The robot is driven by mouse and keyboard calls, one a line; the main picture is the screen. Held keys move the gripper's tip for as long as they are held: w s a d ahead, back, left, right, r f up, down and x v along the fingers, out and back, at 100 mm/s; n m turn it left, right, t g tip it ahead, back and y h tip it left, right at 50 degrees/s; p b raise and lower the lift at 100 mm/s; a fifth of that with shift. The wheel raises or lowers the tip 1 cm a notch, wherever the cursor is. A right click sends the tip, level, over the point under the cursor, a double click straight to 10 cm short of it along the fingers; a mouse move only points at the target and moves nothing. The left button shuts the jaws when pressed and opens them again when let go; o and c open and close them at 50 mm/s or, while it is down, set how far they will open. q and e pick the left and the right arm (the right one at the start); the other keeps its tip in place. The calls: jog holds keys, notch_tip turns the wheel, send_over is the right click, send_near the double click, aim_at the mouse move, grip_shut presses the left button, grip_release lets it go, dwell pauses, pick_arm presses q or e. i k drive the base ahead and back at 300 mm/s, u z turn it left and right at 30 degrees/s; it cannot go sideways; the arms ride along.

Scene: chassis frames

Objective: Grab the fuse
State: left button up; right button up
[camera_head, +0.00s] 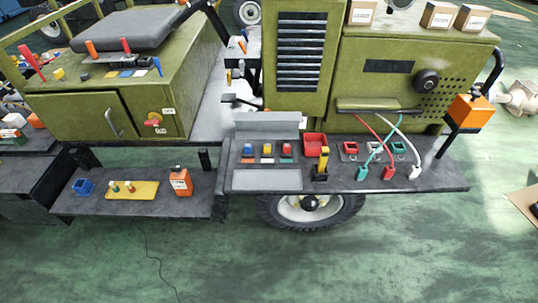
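Three small blocks that look like fuses stand in a row on the dark shelf (390,180): a blue one (248,149), a yellow one (267,150) and a red one (287,149). Each has a coloured label in front of it. I cannot tell which one the task means. Small pegs (130,187) also stand on a yellow plate (149,192) on the lower left shelf. Neither of my grippers is in view.
A red open bin (315,144) and a black-and-yellow upright tool (322,165) stand right of the blocks. Red, teal and white cable plugs (389,173) lie further right. A grey flat plate (267,180) is in front. An orange box (181,181) stands on the left shelf.

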aim_at(287, 147)
jog(key=u, duration=2)
jog(key=i, duration=1.85)
jog(key=z, duration=2.7)
